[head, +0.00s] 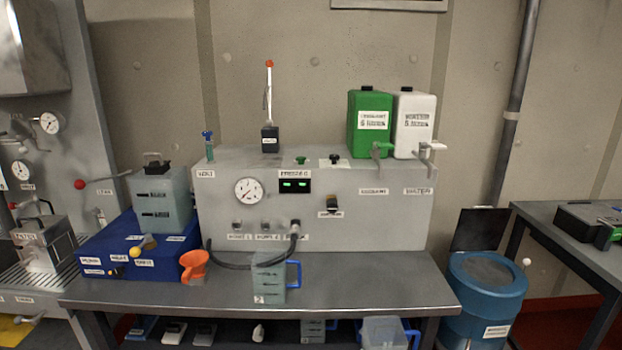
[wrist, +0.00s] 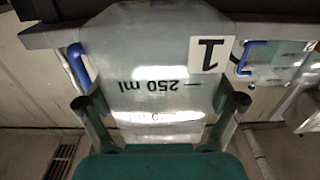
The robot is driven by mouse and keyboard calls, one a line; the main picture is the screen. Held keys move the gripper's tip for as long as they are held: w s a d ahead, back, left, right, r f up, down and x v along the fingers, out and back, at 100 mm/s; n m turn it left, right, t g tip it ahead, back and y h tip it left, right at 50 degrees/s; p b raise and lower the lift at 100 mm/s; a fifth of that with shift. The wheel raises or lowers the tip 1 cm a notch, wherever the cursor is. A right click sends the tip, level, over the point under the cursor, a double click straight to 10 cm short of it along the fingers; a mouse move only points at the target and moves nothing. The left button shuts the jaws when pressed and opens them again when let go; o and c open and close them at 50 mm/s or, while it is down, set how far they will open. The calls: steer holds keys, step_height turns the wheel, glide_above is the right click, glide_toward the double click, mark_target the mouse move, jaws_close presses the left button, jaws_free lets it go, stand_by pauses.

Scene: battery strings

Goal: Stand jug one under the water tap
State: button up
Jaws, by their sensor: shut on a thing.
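Jug one (wrist: 165,60), translucent with a "1" label and a 250 ml mark, fills the middle of the wrist view, its markings upside down in the picture. My gripper (wrist: 160,103) is shut on it, one finger on each side. A blue handle shows at its left. In the head view my gripper is not visible. A translucent container with a blue handle (head: 384,333) shows at the bottom edge there; I cannot tell whether it is jug one. The water tap (head: 427,150) is on the white canister (head: 412,122), above the WATER label on the grey cabinet.
A jug labelled 2 (head: 270,285) stands on the bench (head: 375,270) near a black hose and orange funnel (head: 194,266). The bench right of that jug, before the WATER label, is clear. A green canister (head: 369,125) stands beside the white one. A blue drum (head: 487,285) stands right.

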steer(key=s+f, duration=0.7)
steer(key=f, duration=0.4)
steer(key=s+d+f, duration=0.1)
steer(key=s+f, duration=0.6)
steer(key=f, duration=0.4)
steer(key=shift+s, duration=0.1)
